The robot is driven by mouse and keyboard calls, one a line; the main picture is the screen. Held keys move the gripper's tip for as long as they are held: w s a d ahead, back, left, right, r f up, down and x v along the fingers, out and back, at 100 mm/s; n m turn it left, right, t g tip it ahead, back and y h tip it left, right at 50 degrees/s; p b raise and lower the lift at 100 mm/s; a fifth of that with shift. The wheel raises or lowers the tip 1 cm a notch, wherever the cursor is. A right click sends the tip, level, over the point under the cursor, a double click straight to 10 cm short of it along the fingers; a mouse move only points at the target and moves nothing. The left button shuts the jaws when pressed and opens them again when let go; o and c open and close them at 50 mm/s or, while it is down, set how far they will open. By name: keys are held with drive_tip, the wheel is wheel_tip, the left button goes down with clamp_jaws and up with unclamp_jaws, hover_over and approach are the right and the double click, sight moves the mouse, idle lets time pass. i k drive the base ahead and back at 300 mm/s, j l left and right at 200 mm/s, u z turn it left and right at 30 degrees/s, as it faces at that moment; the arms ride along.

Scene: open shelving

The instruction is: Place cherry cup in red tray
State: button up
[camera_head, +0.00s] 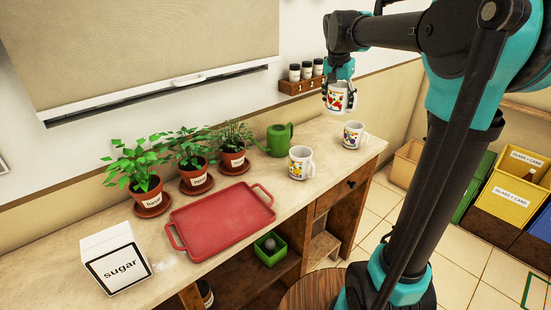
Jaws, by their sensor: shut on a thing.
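A white cup with a red, cherry-like print (337,99) is held by my gripper (339,82), in the air above the back right of the counter. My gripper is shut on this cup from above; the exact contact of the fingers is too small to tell. The red tray (221,222) lies flat on the counter at the centre left, empty, with a handle at each end. Two other white printed cups stand upright on the counter: one (300,162) right of the tray, one (353,135) further right.
Several potted herbs (191,160) on saucers stand behind the tray. A green watering can (279,140) is at the back. A white sugar box (115,262) is at the front left. A spice rack (301,84) hangs on the wall left of my gripper. My arm fills the right side.

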sight(245, 212)
drive_tip(key=k+j, duration=0.35)
drive_tip(key=j, duration=0.15)
drive_tip(key=k+j, duration=0.3)
drive_tip(key=j, duration=0.2)
drive_tip(key=k+j, duration=0.35)
drive_tip(key=j, duration=0.15)
